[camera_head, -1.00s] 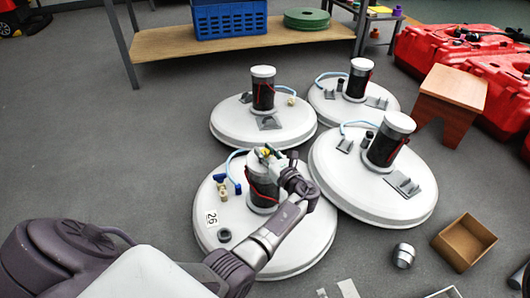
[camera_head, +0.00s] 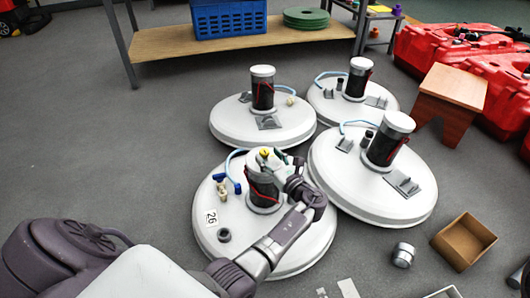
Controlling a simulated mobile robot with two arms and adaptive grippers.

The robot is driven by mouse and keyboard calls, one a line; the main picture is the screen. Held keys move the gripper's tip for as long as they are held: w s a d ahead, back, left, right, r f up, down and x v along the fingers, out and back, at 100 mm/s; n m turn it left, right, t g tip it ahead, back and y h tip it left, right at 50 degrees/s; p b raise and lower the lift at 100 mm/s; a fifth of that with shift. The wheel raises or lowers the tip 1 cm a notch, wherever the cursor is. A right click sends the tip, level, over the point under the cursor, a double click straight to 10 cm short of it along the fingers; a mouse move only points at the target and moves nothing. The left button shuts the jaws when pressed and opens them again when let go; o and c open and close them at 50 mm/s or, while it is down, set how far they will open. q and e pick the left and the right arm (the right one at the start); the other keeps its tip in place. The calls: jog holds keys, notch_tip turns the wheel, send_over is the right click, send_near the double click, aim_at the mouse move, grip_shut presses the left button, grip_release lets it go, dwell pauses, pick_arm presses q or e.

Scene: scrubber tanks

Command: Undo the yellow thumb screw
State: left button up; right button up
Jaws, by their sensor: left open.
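The yellow thumb screw (camera_head: 265,152) shows as a small yellow spot at the top of the dark cylinder (camera_head: 262,188) on the nearest white scrubber tank (camera_head: 213,237), which is marked 26. My left gripper (camera_head: 274,162) is open at the top of this cylinder, just right of and below the screw. Its fingers are small in view and partly overlap the cylinder top, so I cannot tell whether they touch the screw. My left arm covers the right front part of the tank. My right gripper is not in view.
Three more white tanks (camera_head: 232,122) stand close behind and to the right. A wooden stool (camera_head: 453,88), red cases (camera_head: 430,45), an open cardboard box (camera_head: 489,240) and a metal cup (camera_head: 403,254) are at the right. A blue crate (camera_head: 230,18) sits on a wooden shelf (camera_head: 165,43). Floor at the left is clear.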

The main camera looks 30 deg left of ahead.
pick_arm(q)
jog(key=v, duration=0.4)
jog(key=shift+d, duration=0.2)
dwell(0.3)
